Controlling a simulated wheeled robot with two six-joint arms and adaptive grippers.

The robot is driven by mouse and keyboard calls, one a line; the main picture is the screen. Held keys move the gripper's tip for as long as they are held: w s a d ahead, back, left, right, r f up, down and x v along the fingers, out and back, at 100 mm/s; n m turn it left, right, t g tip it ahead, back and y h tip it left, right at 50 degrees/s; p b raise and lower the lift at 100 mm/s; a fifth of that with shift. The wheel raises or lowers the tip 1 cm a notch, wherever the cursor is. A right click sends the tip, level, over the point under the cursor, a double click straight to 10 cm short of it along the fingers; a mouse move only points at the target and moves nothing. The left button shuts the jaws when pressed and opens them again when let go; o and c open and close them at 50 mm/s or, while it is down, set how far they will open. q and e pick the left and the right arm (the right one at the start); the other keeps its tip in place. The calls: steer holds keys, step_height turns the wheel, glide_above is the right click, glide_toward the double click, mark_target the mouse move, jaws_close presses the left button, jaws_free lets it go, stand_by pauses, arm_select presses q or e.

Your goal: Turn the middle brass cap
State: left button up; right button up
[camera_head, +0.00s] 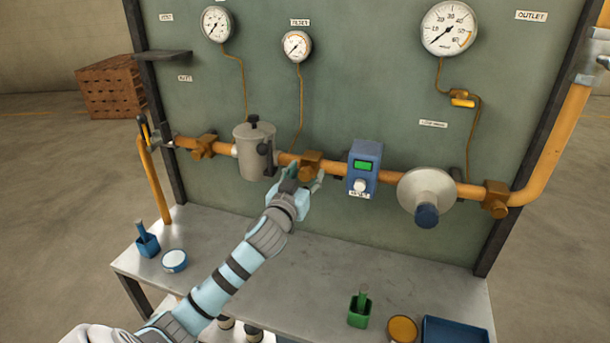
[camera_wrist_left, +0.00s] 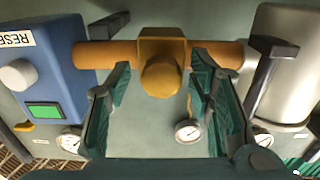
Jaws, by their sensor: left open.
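The middle brass cap (camera_head: 310,164) sits on the orange pipe, between the grey canister and the blue meter. In the left wrist view the cap (camera_wrist_left: 161,76) is central, its round end facing the camera. My left gripper (camera_head: 303,181) is just in front of and below the cap in the head view. In the left wrist view its open fingers (camera_wrist_left: 160,72) stand either side of the cap, with gaps between. Whether the fingers reach past its front face is hard to tell. Other brass caps are at left (camera_head: 203,147) and right (camera_head: 495,198). My right gripper is not in view.
The grey canister (camera_head: 250,152) and blue meter (camera_head: 363,165) flank the cap closely. A round grey regulator (camera_head: 426,192) is farther right. Gauges hang above on the green panel. The bench (camera_head: 262,275) below holds blue and green holders, round tubs and a blue tray (camera_head: 455,331).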

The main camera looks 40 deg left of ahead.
arm_select(q)
steer(key=shift+c, duration=0.3)
jaws_close()
